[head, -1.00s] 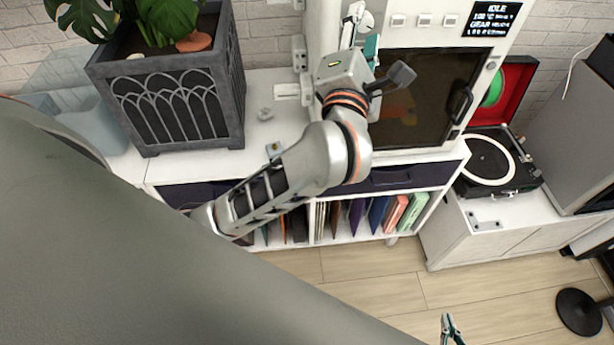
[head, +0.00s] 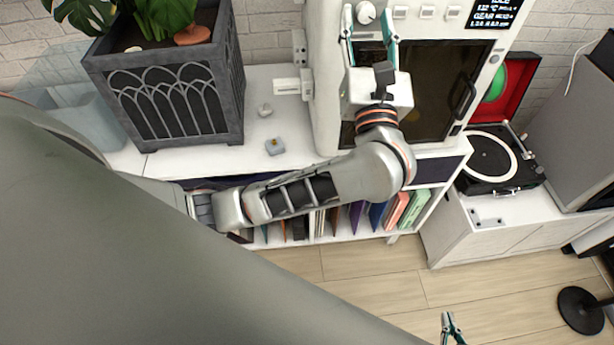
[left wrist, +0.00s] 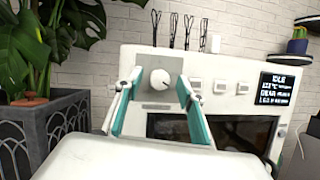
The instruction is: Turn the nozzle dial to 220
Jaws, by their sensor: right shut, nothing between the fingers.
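The white machine (head: 322,120) stands on the cabinet. Its round white dial (head: 366,12) is on the upper front, left of several small buttons; it also shows in the left wrist view (left wrist: 160,79), with a short dark mark whose setting I cannot read. The display (head: 494,14) reads IDLE, a temperature that looks like 112 °C, and blurred lines below. My left gripper (head: 368,26) is open in front of the dial; in the left wrist view the dial appears between its teal fingers, with nothing held. My right gripper (head: 452,326) is shut and empty, low over the floor, far from the machine.
A dark planter (head: 175,95) stands left of the machine. A record player (head: 490,155) stands farther right. Whisk-like tools stand behind the machine.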

